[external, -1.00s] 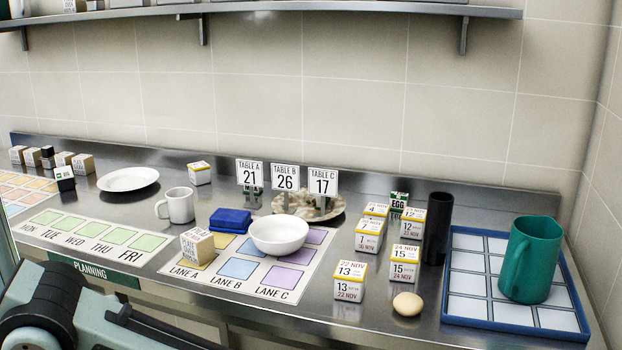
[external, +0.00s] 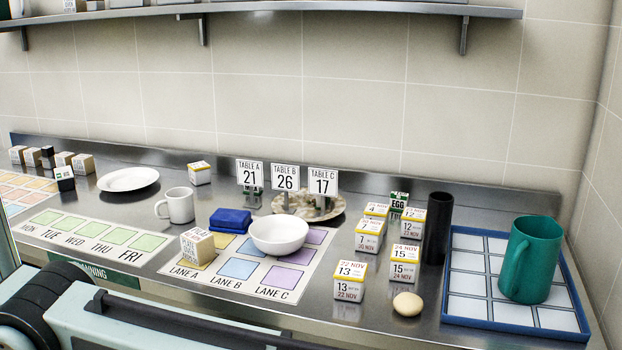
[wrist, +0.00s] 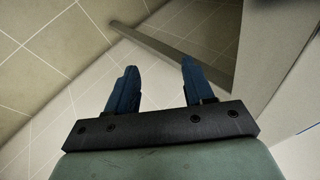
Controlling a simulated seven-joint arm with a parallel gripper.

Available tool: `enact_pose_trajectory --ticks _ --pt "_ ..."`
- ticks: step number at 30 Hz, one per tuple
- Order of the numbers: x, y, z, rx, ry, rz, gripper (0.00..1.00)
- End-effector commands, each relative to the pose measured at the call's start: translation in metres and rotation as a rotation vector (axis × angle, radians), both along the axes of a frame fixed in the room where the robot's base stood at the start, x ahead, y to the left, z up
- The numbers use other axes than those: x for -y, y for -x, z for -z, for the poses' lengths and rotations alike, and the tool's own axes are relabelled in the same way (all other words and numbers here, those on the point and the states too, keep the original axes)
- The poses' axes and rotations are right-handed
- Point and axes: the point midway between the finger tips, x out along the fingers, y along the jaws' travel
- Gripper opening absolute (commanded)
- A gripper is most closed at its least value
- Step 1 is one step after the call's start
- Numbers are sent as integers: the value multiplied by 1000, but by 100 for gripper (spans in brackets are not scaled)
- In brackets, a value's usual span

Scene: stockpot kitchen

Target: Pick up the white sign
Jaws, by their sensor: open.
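Three white signs stand upright in a row at the back of the counter. They read TABLE A 21 (external: 250,173), TABLE B 26 (external: 285,177) and TABLE C 17 (external: 322,181). The frames do not show which one is the task's white sign. My gripper (wrist: 155,85) shows only in the wrist view, with its two blue fingers apart and nothing between them. It faces tiled surfaces and no sign is in that view. In the external view only part of my arm shows at the lower left.
A white bowl (external: 278,235), a blue box (external: 230,220) and a labelled cube (external: 197,244) stand in front of the signs. A patterned plate (external: 335,217) lies by their bases. A white mug (external: 178,205) is left; several date cubes (external: 349,280) and a black cylinder (external: 438,228) are right.

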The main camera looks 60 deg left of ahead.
Motion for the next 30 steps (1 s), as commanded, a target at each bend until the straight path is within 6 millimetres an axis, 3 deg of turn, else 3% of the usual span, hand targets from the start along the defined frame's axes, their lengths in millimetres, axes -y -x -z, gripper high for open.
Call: enact_pose_trajectory --ticks 1,6,11,15,19,23,26,30 --pt "17 -8 -20 35 7 28 52" --pt "56 -30 -75 137 48 75 52" --pt "76 -58 -119 218 135 65 52" --pt "79 -98 -160 290 272 3 52" --pt "67 -146 -199 357 449 -95 52" --pt "42 -196 -239 423 641 -208 52" --pt "15 -236 -275 478 802 -301 52" --pt "-36 -285 -325 546 1006 -429 52"
